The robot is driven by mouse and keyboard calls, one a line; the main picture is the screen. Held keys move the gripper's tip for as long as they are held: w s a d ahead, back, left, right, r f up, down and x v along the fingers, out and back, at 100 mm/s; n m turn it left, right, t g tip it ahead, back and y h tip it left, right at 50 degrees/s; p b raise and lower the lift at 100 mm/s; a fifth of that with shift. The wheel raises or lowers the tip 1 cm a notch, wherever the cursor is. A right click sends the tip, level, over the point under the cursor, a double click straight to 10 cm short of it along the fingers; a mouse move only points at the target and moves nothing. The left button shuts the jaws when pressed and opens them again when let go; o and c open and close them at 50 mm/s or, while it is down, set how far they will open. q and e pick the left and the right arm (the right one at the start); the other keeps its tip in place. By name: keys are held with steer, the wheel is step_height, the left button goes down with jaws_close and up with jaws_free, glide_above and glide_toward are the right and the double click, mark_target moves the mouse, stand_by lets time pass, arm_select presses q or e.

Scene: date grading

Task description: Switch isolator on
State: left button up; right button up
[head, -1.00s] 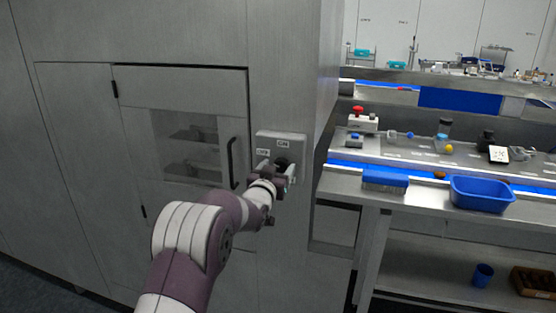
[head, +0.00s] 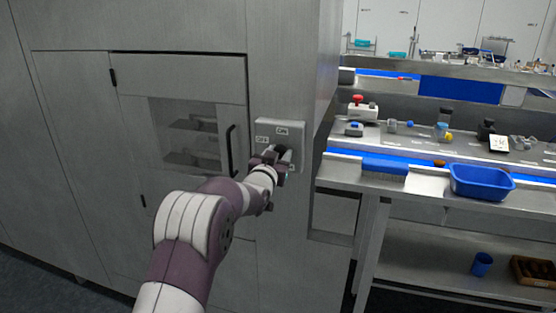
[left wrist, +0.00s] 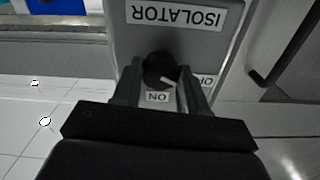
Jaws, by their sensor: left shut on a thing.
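The isolator box (head: 294,126) is a grey box on the cabinet's front, right of the door; it also shows upside down in the left wrist view (left wrist: 215,42). Its black round knob (left wrist: 159,70) has a white pointer mark. The mark points between the ON label (left wrist: 157,97) and the partly hidden OFF label (left wrist: 206,80). My left gripper (head: 281,155) is at the knob, with one finger on each side of it in the left wrist view (left wrist: 160,82). It is shut on the knob. My right gripper is not in view.
The cabinet door (head: 128,130) is closed, with a window and black handle (head: 233,150) left of the box. On the right a steel bench (head: 335,173) carries a blue brush (head: 384,168), a blue tub (head: 482,196) and several small items.

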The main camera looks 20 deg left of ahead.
arm_select(q)
steer(key=m+b, duration=1.1)
steer(key=b, duration=0.2)
steer(key=shift+d+f+b, duration=0.1)
steer(key=shift+f+b, duration=0.05)
steer(key=shift+b, duration=0.2)
steer(key=shift+m+b, duration=0.55)
steer(key=shift+m, duration=0.65)
steer(key=o, duration=1.1)
steer(key=shift+c, duration=0.2)
steer(key=shift+s+d, duration=0.1)
